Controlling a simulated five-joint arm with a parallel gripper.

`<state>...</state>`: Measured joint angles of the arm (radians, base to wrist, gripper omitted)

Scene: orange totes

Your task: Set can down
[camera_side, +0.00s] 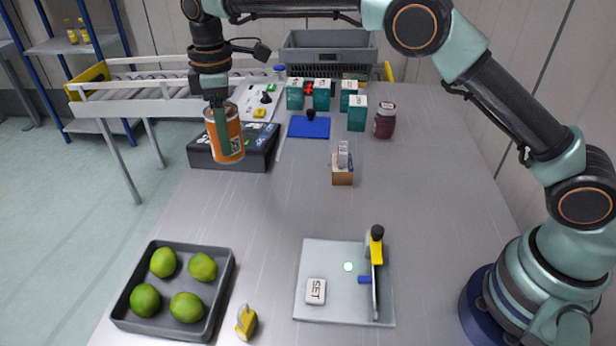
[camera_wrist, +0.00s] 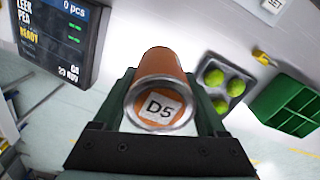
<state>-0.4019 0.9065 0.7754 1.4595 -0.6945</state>
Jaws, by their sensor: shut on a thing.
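An orange can (camera_side: 232,133) is held upright between the fingers of my gripper (camera_side: 219,118). In the side view it hangs in front of a black device near the table's left edge; I cannot tell exactly how high it is. The wrist view shows the can (camera_wrist: 163,75) between the two green fingers of my gripper (camera_wrist: 165,100), its lid labelled D5 facing the camera. The gripper is shut on the can. The can's bottom is hidden in the wrist view.
A dark tray (camera_side: 224,290) with several limes is at the front left. A black device with a screen (camera_wrist: 62,38) lies by the can. Teal boxes (camera_side: 357,116), a dark jar (camera_side: 385,122) and a grey crate (camera_side: 295,52) stand farther back. The table's middle (camera_side: 250,215) is clear.

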